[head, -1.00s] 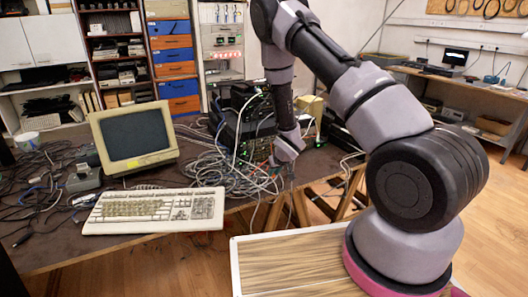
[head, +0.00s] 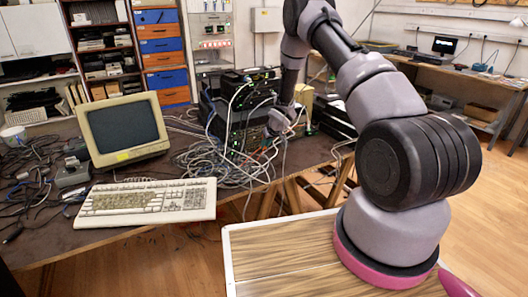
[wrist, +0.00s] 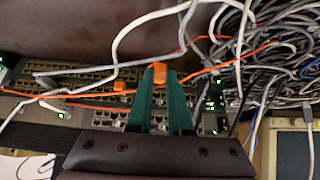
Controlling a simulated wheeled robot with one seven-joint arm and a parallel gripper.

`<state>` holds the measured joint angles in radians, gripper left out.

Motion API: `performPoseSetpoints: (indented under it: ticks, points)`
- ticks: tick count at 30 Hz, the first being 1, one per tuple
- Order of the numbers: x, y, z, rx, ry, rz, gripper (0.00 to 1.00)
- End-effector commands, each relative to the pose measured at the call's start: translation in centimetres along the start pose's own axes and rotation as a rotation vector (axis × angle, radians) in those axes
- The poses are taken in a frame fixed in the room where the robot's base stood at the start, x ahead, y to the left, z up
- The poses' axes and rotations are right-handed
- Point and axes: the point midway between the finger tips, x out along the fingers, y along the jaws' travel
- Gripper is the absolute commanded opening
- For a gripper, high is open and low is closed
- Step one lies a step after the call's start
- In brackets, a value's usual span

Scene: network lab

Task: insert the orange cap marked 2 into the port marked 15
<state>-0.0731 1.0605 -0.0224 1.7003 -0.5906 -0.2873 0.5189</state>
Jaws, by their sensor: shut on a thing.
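My gripper (wrist: 159,75) is shut on an orange cap (wrist: 158,70), held between the tips of its green fingers. The number on the cap cannot be read. In the wrist view the cap is in front of the patch panel with its rows of ports (wrist: 75,77); I cannot tell whether it touches the panel. A second orange cap (wrist: 119,86) sits at the panel, left of my fingers. The port marked 15 cannot be made out. In the head view my gripper (head: 279,121) is beside the stack of network gear (head: 240,115), its fingers too small to make out.
Grey, white and orange cables (wrist: 195,72) cross close to my fingers. A thick tangle of cables (wrist: 270,55) lies to the right in the wrist view. A monitor (head: 125,128) and a keyboard (head: 148,202) stand left on the table.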

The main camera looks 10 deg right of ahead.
Motion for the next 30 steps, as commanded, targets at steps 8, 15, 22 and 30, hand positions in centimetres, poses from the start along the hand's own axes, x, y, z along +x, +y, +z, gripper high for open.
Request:
performPoseSetpoints:
  ticks: [8,15,22,30]
  points:
    - [1.2,0.1,-1.8,0.001,0.002,0.0,0.0]
    - [2.2,-0.1,-3.2,0.0,0.0,-0.001,0.0]
    - [2.5,0.0,-3.8,0.001,0.0,0.001,0.0]
    - [2.5,0.0,-3.8,0.001,0.0,0.0,0.03]
